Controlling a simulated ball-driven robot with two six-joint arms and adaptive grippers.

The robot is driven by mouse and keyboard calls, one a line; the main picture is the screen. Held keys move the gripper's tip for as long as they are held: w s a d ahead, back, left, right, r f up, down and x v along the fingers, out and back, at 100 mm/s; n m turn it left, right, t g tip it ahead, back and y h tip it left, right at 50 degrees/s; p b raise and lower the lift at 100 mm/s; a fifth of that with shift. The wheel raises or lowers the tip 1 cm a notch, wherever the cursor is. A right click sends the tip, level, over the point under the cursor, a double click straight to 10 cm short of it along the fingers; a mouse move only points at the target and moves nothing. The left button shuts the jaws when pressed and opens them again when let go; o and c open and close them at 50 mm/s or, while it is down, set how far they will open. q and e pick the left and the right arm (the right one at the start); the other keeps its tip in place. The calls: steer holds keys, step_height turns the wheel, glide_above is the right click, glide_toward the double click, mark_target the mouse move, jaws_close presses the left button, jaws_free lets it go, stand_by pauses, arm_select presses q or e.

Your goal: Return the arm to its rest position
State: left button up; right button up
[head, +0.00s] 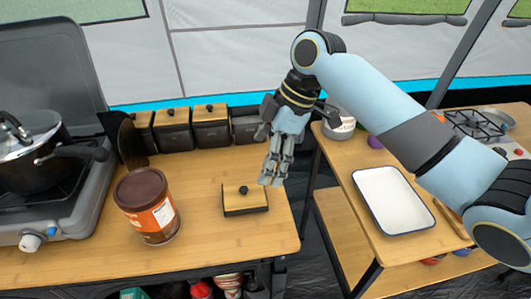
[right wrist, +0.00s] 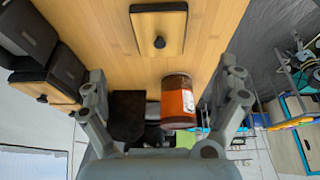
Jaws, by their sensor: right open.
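My right arm (head: 385,110) comes in from the right in the head view. Its gripper (head: 272,178) hangs down above the right end of the wooden table, beside a small dark box with a wooden lid and black knob (head: 244,200). In the right wrist view the gripper's fingers (right wrist: 165,95) are spread apart with nothing between their tips. The lidded box (right wrist: 160,25) shows at the top of that view, apart from the fingers. My left gripper is not in view.
A brown and orange can (head: 148,205) stands on the table (head: 90,255). A pot (head: 35,150) sits on a stove at left. Several lidded boxes (head: 173,130) line the back. A white tray (head: 393,199) lies on the right table, across a gap.

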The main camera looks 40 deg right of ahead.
stand_by(0.4)
steer(key=s+r+m+t+h, duration=0.15)
steer(key=s+m+h, duration=0.25)
steer(key=s+m, duration=1.15)
steer(key=s+d+f+n+g+b, duration=0.1)
steer(key=s+f+b, duration=0.15)
steer(key=f, duration=0.95)
steer(key=s+d+f+n+b, duration=0.1)
steer(key=s+f+b, duration=0.15)
steer(key=f, duration=0.95)
steer(key=s+d+f+n+g+b, duration=0.15)
steer(key=f+b, duration=0.25)
steer(key=f, duration=0.8)
steer(key=s+f+b, duration=0.6)
steer(key=s+f, duration=1.2)
steer(key=f, duration=0.3)
steer(key=shift+s+d+h, duration=0.25)
steer(key=shift+d+h, duration=0.05)
steer(key=shift+d, duration=0.05)
